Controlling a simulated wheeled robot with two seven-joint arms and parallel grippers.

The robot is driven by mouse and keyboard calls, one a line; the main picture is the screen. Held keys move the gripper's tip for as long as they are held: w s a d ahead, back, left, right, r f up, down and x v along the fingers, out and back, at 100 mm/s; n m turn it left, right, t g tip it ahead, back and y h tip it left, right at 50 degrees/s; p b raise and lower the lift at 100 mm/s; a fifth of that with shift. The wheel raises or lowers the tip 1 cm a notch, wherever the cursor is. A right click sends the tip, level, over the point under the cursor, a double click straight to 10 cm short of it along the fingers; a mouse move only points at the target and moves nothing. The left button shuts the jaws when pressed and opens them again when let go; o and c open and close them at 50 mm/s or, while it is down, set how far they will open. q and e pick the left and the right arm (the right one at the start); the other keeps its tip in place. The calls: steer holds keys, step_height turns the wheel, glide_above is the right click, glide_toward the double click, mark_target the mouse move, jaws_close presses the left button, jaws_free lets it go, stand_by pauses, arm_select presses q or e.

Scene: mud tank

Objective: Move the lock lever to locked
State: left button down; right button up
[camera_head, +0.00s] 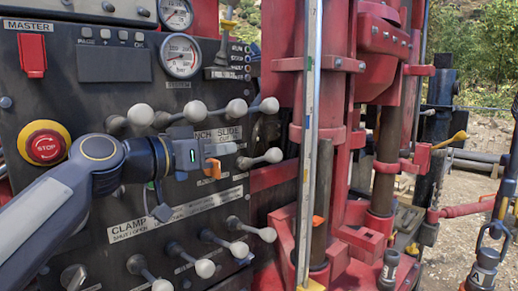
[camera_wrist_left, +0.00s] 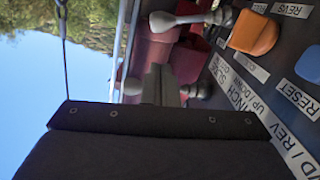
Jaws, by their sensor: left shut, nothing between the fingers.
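My left gripper (camera_head: 232,148) reaches in from the left in front of the black control panel, its fingers pointing right. It is shut and empty; in the left wrist view its closed fingertips (camera_wrist_left: 160,85) are beside a white-knobbed lever (camera_wrist_left: 180,20). No lever is legibly marked lock. I cannot tell which is the lock lever.
Several white-knobbed levers (camera_head: 237,108) stick out around my left gripper. An orange part (camera_head: 212,169) is just below it. A red stop button (camera_head: 46,146) is at left. The red mast (camera_head: 333,80) stands close to the right.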

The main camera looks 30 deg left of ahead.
mark_target(260, 160)
arm_select(q)
steer(key=p+x, duration=0.3)
steer(key=x, duration=0.7)
arm_select(e)
step_height(260, 160, up, 3)
steer(key=shift+w+r, duration=0.1)
